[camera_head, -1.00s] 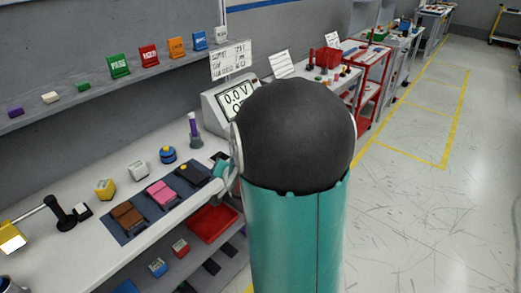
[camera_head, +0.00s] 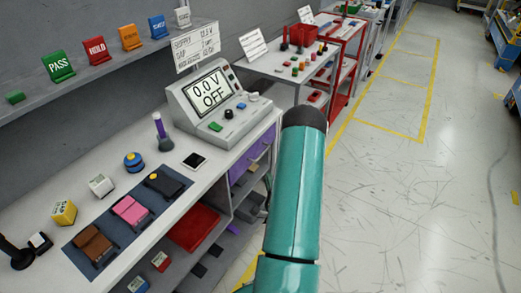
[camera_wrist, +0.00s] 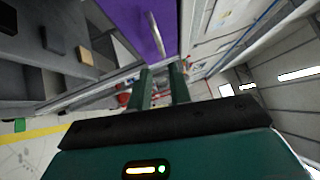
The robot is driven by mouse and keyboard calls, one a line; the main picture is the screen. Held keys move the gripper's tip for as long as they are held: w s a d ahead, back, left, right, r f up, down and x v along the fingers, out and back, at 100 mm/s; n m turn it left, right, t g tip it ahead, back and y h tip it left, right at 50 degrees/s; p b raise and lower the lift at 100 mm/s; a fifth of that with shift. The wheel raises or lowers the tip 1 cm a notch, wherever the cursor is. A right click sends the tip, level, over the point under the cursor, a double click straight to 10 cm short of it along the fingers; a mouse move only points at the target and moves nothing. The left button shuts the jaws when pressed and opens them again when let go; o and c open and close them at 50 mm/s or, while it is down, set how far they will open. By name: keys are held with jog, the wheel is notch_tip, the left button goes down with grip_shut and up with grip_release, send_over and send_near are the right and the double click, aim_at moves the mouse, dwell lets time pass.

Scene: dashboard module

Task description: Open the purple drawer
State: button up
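The purple drawer (camera_head: 243,167) is set in the right end of the workbench, below the display unit, and its front looks flush with the bench. Its front also fills the top of the wrist view (camera_wrist: 125,18), with a pale metal bar handle (camera_wrist: 155,35) on it. My gripper (camera_wrist: 161,68) points toward the drawer, with its two dark green fingers apart and nothing between them. The fingertips appear just short of the handle, not around it. In the head view my teal arm hides most of the gripper.
The display unit (camera_head: 215,99) reading 0.0 V OFF stands on the bench above the drawer. A red tray (camera_head: 193,228) lies on the open shelf left of the drawer. A red cart (camera_head: 345,62) stands farther back. The floor (camera_head: 400,200) to the right is clear.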

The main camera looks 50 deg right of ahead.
aim_at(262, 154)
jog(key=x, duration=1.3)
jog(key=shift+w+d+r, duration=0.1)
jog(key=shift+d, duration=0.2)
grip_shut()
